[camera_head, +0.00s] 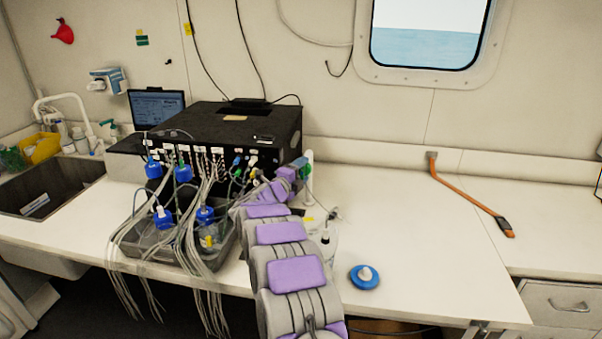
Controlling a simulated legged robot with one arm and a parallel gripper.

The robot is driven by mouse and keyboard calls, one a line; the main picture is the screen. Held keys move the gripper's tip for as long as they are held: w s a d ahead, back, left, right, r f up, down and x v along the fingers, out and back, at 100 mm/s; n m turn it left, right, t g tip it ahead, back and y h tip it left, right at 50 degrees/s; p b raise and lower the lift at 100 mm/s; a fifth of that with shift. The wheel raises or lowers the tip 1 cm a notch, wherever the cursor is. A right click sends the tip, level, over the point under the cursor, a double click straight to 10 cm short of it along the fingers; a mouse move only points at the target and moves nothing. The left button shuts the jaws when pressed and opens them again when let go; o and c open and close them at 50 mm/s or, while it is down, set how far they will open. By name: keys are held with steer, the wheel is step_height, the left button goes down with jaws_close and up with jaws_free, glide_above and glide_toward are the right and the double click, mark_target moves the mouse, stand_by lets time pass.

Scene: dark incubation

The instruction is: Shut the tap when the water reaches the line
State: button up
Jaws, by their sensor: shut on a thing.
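My arm reaches up from the bottom middle, and its end hides much of what is behind it. My gripper (299,170) is at the right front corner of the black box. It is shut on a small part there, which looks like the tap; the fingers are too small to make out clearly. A green-and-blue piece (307,172) shows at the gripper, beside an upright white tube (310,188). A clear bottle (328,245) stands just right of my arm, partly hidden by it. Its water level and any line cannot be made out.
A blue lid with a white knob (365,277) lies on the white bench (430,270). A grey tray (224,244) holds blue-capped bottles with many tubes. A sink (50,190) is at left. An orange-handled tool (465,193) lies at right. The right bench is mostly clear.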

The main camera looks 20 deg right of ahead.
steer(key=shift+d+f, duration=0.1)
steer(key=shift+f, duration=0.3)
steer(key=o, duration=0.8)
steer(key=shift+c, duration=0.2)
steer(key=shift+o, duration=1)
steer(key=shift+r, duration=0.2)
steer(key=p+v, duration=0.2)
steer(key=v, duration=1.5)
steer(key=shift+a+p, duration=0.25)
steer(key=shift+p, duration=0.05)
steer(key=shift+s, duration=0.1)
